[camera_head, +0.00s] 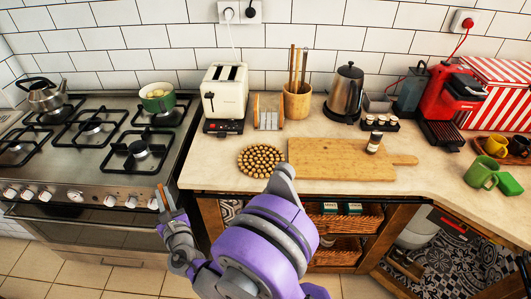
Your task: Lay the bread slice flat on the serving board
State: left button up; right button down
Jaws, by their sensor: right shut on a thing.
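The serving board (325,158) is a pale wooden board with a handle at its right end, flat on the counter. A small dark-capped jar (374,141) stands on its right part. My right gripper (166,207) is at lower left, in front of the stove, well left of the board and apart from it. It is shut on a thin brown thing, seen nearly edge-on, that looks like the bread slice (160,196). The gripper's fingers partly hide it. My left gripper is out of view.
A round mat of brown beads (261,160) lies left of the board. Behind it stand a cream toaster (224,91), a wooden-ended rack (268,111), a utensil pot (296,102) and a kettle (345,91). Spice jars (381,123) stand behind the board. Its left and middle are bare.

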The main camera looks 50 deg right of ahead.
aim_at(323, 158)
jog(key=j+z, duration=0.1)
jog(key=z, duration=0.3)
jog(key=k+z, duration=0.15)
jog(key=z, duration=0.25)
jog(key=j, duration=0.05)
